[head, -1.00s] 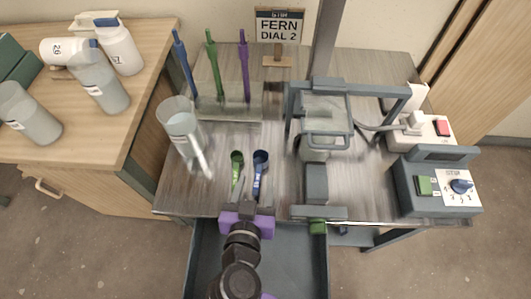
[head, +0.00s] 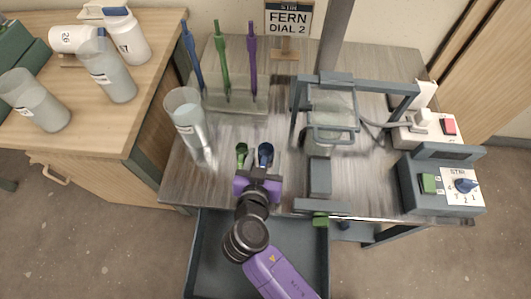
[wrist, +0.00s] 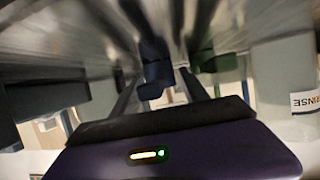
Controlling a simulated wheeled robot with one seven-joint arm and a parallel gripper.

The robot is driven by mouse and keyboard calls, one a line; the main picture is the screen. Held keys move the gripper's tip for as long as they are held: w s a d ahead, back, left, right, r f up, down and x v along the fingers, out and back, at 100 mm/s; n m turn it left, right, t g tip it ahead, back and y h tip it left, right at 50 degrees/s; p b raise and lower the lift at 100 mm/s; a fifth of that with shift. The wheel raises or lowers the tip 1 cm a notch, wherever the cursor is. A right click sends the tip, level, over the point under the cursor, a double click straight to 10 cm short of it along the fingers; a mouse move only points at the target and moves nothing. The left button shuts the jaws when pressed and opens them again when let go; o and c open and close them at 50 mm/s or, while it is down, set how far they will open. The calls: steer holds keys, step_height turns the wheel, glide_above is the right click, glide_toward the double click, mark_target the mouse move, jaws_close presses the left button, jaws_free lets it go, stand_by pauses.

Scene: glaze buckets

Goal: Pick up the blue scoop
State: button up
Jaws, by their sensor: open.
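The blue scoop (head: 265,152) lies on the grey worktop, its bowl pointing away from me. A green scoop (head: 241,150) lies just to its left. My gripper (head: 259,176) is at the near ends of the scoops, low over the worktop, and hides their handles in the head view. In the wrist view my gripper (wrist: 160,95) is open, with the dark blue scoop (wrist: 154,75) showing between its fingers. The green scoop (wrist: 215,58) is to the right there. I cannot tell whether a finger touches either scoop.
A clear labelled container (head: 188,122) stands left of the scoops. Behind is a rack (head: 238,101) with blue, green and purple sticks. A dark metal frame (head: 300,110) and a dial box (head: 440,188) stand right. Bottles occupy the wooden table (head: 110,130).

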steer(key=c, duration=1.1)
jaws_close()
steer(key=shift+r, duration=0.15)
